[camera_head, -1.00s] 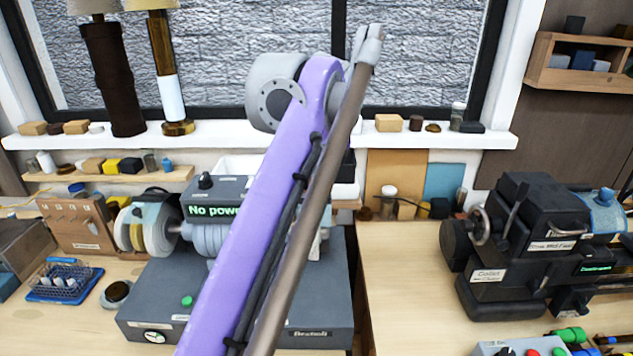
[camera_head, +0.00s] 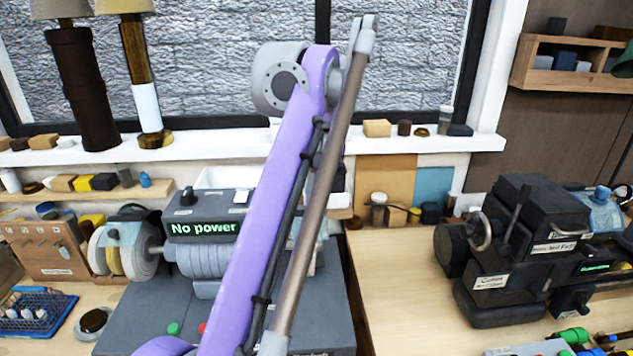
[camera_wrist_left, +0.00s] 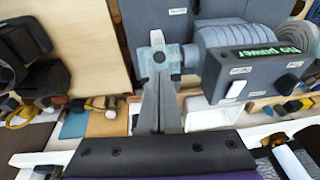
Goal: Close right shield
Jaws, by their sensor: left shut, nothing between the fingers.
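The grinder (camera_head: 210,260) stands on the bench and its display reads "No power". The right shield, a pale bluish clear piece with a dark round spot, shows in the left wrist view (camera_wrist_left: 151,57) at the grinder's right wheel end. In the head view my purple arm covers most of that end. My left gripper (camera_wrist_left: 160,85) is shut and empty, its fingers reaching up to the shield. I cannot tell whether they touch it. The left gripper's fingers are hidden in the head view. My right gripper is in neither view.
The grinder's left wheel (camera_head: 108,255) has its own clear shield. A dark lathe-like machine (camera_head: 520,250) stands on the right bench. Jars and small blocks line the back wall. The light bench top (camera_head: 400,290) between the machines is clear.

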